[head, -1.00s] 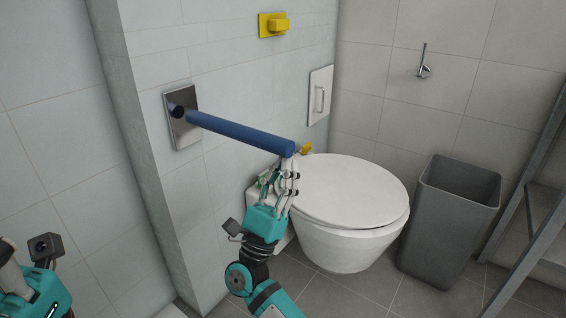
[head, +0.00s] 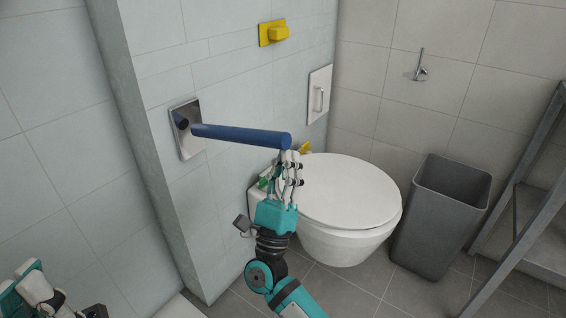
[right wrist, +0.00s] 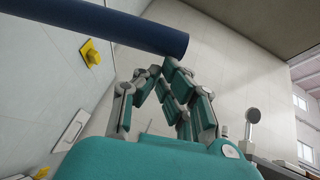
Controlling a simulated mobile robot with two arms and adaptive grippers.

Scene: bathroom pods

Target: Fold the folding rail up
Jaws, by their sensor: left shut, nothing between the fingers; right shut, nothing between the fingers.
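The folding rail (head: 240,136) is a blue bar hinged on a metal wall plate (head: 187,143). It sticks out from the tiled wall, close to level, towards the toilet. My right gripper (head: 287,156) is shut and empty just under the free end of the rail, its fingertips at or very near the underside; contact is hard to tell. In the right wrist view the rail (right wrist: 110,22) crosses above the shut fingers (right wrist: 160,68). My left gripper (head: 32,275) is shut and empty at the lower left, far from the rail.
A white toilet (head: 350,190) with its lid down stands right of my right gripper. A grey bin (head: 440,215) and a grey metal frame (head: 520,200) are further right. A yellow wall fitting (head: 273,32) and a white panel (head: 319,93) are on the wall above.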

